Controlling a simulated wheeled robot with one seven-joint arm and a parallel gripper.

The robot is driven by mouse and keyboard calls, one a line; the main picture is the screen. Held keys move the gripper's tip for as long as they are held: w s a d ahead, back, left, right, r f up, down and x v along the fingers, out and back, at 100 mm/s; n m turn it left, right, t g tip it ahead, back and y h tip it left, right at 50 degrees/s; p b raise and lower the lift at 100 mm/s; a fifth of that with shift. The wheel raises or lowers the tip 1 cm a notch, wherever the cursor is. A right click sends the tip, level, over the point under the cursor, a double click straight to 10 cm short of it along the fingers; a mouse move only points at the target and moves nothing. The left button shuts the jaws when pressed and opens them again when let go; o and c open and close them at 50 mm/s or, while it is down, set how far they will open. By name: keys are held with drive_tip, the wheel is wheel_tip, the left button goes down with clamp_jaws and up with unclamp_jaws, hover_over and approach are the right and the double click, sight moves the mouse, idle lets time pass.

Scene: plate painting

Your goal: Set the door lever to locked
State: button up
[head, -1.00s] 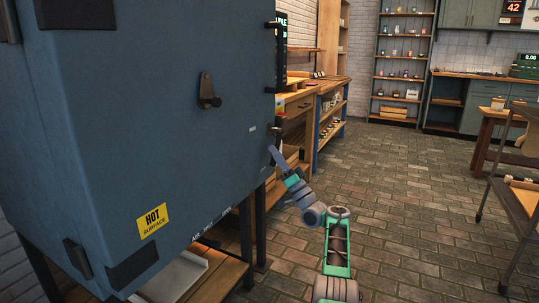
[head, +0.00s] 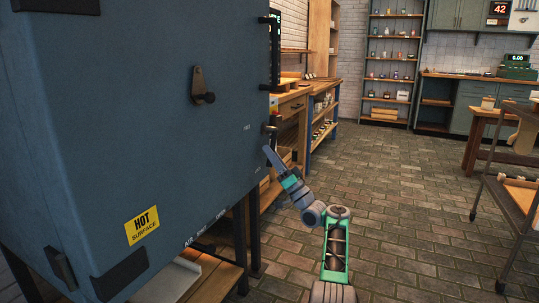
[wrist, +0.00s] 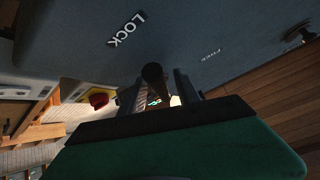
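The big blue-grey kiln door (head: 130,120) fills the left of the head view. The lever's dark round knob (head: 271,128) shows at the door's right edge, beside small white lettering. In the wrist view a dark knob (wrist: 154,72) stands between the two fingers of my gripper (wrist: 158,88), with a gap seeming to show at each side. The LOCK label (wrist: 126,29) is up and left of it, the FREE label (wrist: 211,54) to the right. My gripper (head: 267,149) is just below the knob in the head view. The lever's arm is mostly hidden.
A pivoting metal piece with a black knob (head: 203,86) sits mid-door. A yellow HOT SURFACE sign (head: 142,224) is below. A red button on yellow (wrist: 98,99) shows in the wrist view. Wooden benches (head: 305,98) stand behind; the brick floor (head: 400,190) at right is open.

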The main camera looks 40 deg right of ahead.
drive_tip(key=shift+s+d, duration=0.1)
drive_tip(key=shift+s, duration=0.05)
drive_tip(key=shift+s+d+f, duration=0.1)
drive_tip(key=shift+s+f, duration=0.1)
drive_tip(key=shift+f, duration=0.05)
drive_tip(key=p+v, duration=0.1)
drive_tip(key=v, duration=0.6)
drive_tip(key=shift+p, duration=0.35)
drive_tip(key=shift+c, duration=0.4)
